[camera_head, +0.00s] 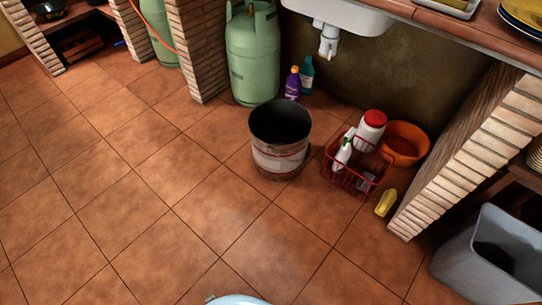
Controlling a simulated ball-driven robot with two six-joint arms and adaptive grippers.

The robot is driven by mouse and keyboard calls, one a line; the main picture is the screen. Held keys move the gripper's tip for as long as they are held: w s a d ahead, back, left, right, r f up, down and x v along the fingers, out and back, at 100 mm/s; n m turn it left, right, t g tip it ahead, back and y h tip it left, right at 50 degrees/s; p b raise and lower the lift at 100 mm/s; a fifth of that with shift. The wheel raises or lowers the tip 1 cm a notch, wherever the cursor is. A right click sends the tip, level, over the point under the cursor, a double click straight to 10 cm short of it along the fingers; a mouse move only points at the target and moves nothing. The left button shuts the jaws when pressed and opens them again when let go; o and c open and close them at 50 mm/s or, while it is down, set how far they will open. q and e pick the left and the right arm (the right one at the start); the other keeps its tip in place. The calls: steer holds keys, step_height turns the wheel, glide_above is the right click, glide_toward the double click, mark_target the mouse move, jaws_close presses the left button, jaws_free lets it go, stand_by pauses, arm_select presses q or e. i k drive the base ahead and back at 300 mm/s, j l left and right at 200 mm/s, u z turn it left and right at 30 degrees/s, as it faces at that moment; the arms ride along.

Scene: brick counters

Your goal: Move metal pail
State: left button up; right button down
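The metal pail (279,158) stands upright on the tiled floor in the middle of the head view. It has a dark open mouth and a pale, worn band around its side. Its inside is dark and I see nothing in it. Neither of my grippers shows in this view.
Right of the pail are a red wire basket (345,180) with bottles and an orange bowl (404,146). Behind it stand a purple bottle (293,85), a teal bottle (307,76) and a green gas cylinder (252,60). A grey bin (480,262) is at lower right. Floor at left is clear.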

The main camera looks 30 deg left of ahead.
mark_target(280, 130)
steer(key=i+j+z, duration=0.1)
steer(key=j+z, duration=0.2)
steer(key=j, duration=0.85)
steer(key=j+z, duration=0.3)
steer(key=j, duration=1.95)
steer(key=k+j, duration=0.1)
steer(key=j, duration=1.1)
